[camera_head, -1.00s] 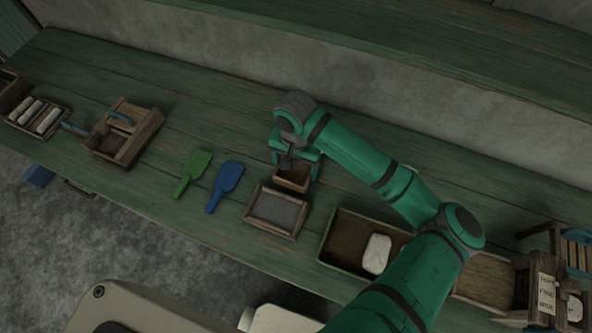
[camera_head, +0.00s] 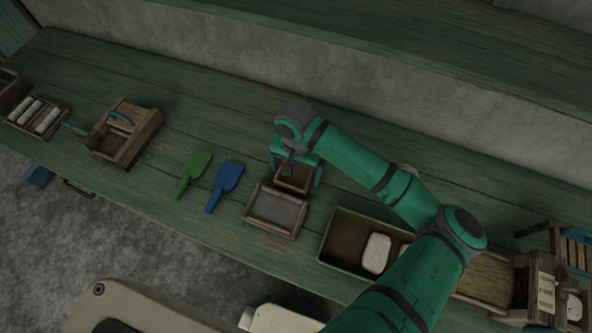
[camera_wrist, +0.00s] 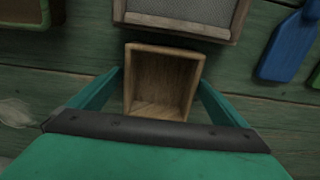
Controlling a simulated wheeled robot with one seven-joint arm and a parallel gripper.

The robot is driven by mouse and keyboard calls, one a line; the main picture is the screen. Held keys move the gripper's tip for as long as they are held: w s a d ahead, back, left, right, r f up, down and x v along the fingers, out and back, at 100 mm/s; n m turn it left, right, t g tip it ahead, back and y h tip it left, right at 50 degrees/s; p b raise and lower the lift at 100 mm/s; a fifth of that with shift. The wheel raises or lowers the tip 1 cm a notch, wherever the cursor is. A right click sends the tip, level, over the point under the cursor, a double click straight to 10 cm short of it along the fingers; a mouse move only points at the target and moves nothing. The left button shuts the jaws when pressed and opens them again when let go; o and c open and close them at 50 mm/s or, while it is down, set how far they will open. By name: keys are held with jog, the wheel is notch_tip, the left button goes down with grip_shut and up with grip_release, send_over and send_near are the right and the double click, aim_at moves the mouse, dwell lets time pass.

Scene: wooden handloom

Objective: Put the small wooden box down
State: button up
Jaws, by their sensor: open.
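The small wooden box (camera_head: 293,178) is an open-topped, empty box just behind the grey-bottomed tray. In the wrist view the box (camera_wrist: 160,85) sits upright between my gripper's two green fingers, with its open side facing the camera. My gripper (camera_head: 295,170) is open around the box; in the wrist view a gap shows between each finger and the box's side walls. The box appears to rest on the green bench, though its underside is hidden.
A wooden tray with a grey mesh bottom (camera_head: 276,211) lies close in front of the box. A larger box (camera_head: 340,240) with a pale block (camera_head: 377,253) stands at right. The bench behind is clear.

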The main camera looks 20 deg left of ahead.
aim_at(296, 177)
jog(key=shift+r, duration=0.1)
notch_tip(296, 177, up, 12)
jog(key=shift+f, duration=0.2)
jog(key=shift+o, duration=0.4)
jog(key=shift+w+r, duration=0.15)
jog(key=w+f, duration=0.4)
jog(key=f, duration=0.1)
jog(key=shift+w+d+f, duration=0.1)
jog(key=shift+w+f, duration=0.05)
jog(key=shift+w, duration=0.25)
jog(key=shift+f, duration=3.35)
